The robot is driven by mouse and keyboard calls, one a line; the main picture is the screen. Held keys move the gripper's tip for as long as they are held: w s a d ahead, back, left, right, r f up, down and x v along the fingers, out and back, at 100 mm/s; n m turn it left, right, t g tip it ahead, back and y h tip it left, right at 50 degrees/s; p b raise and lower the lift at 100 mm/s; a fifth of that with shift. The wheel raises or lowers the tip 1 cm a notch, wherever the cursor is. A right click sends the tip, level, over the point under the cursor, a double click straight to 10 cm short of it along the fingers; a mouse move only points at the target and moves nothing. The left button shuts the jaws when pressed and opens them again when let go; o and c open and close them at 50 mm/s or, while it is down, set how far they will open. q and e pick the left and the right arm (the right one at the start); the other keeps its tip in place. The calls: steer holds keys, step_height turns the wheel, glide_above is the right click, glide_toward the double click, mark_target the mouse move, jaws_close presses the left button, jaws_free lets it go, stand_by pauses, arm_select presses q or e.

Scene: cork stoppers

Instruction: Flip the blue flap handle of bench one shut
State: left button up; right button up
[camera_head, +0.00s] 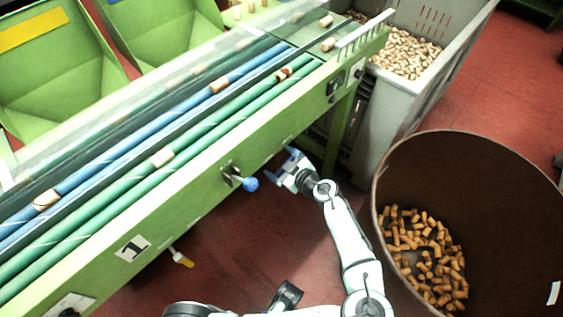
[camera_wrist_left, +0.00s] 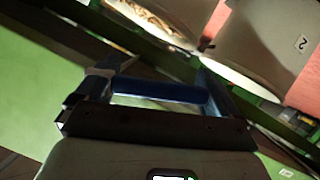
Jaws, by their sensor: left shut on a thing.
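My left gripper (camera_head: 284,162) is at the lower front edge of this panel, right of the blue ball knob. In the left wrist view, its two fingers stand either side of a dark blue bar (camera_wrist_left: 160,90), which looks like the blue flap handle, and are shut on it. In the head view the fingers hide most of this handle. The flap itself cannot be made out. My right gripper is not in view.
A blue ball knob (camera_head: 250,184) on a lever sticks out left of the gripper. A yellow-tipped handle (camera_head: 182,259) hangs lower left. A brown barrel (camera_head: 520,190) with corks stands right. A grey crate (camera_head: 405,105) of corks stands behind. Red floor lies below the bench.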

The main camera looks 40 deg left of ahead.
arm_select(q)
steer(key=shift+s+r+m+g+p, duration=0.15)
steer(key=shift+r+m+g+p, duration=0.3)
steer(key=shift+m, duration=0.25)
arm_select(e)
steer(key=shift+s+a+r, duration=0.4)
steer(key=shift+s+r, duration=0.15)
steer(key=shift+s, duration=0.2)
arm_select(q)
steer(key=o, duration=1.1)
steer(key=p+v, duration=0.1)
steer(key=v, duration=1.2)
steer(key=shift+d, duration=0.2)
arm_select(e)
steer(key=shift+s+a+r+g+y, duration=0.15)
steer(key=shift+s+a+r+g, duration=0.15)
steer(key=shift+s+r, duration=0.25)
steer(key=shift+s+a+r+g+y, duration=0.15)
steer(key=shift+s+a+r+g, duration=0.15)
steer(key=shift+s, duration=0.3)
